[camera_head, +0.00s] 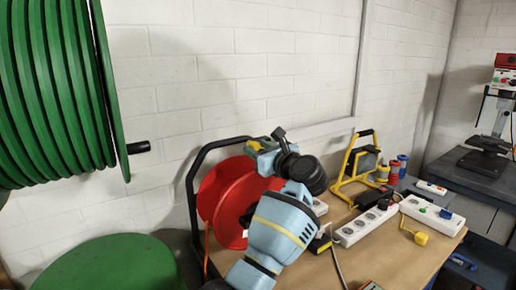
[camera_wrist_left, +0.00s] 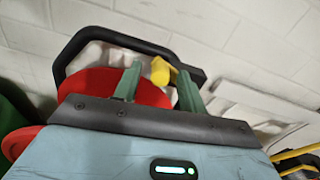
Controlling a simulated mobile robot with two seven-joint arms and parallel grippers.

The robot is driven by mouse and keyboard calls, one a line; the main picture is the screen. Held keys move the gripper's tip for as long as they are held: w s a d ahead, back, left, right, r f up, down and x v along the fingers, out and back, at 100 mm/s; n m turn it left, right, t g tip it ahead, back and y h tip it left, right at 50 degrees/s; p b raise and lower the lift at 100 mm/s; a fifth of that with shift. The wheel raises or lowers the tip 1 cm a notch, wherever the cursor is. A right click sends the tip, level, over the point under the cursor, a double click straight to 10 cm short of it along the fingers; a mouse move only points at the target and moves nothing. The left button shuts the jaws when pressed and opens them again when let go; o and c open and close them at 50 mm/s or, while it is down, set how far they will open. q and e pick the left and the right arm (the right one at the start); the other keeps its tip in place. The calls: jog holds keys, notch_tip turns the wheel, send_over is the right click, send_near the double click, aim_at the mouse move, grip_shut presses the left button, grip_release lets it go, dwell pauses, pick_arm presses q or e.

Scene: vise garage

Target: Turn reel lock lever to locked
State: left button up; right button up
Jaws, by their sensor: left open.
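The red cable reel (camera_head: 218,195) stands in a black tube frame (camera_head: 191,180) at the table's left end. Its red drum (camera_wrist_left: 92,82) and black frame (camera_wrist_left: 105,36) also show in the left wrist view. A small yellow part, apparently the lock lever (camera_wrist_left: 160,71), shows at the top of the reel. My left gripper (camera_head: 262,146) is above the reel's upper right side. In the left wrist view the gripper (camera_wrist_left: 160,68) is open, with one finger on each side of the yellow lever. Contact cannot be told. My left wrist hides part of the reel.
A yellow work lamp (camera_head: 352,170) and several small spools stand behind. A green hose reel (camera_head: 55,80) is at upper left, a green round top (camera_head: 105,265) below it.

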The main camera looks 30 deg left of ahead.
pick_arm(q)
jog(key=shift+c, duration=0.4)
grip_shut()
jog(key=shift+r, duration=0.1)
jog(key=w+r+m, duration=0.1)
jog(key=m, duration=0.3)
jog(key=w+d+r+m+p, duration=0.1)
jog(key=w+m, duration=0.1)
jog(key=m, duration=0.3)
jog(key=w+r+m+p, duration=0.1)
jog(key=m, duration=0.4)
jog(key=shift+w+d+r, duration=0.15)
jog(key=shift+d, duration=0.2)
pick_arm(e)
jog(key=r, duration=0.1)
jog(key=w+r, duration=0.2)
jog(key=shift+w+d+t, duration=0.2)
jog(key=shift+d+t, duration=0.05)
jog(key=shift+t, duration=0.15)
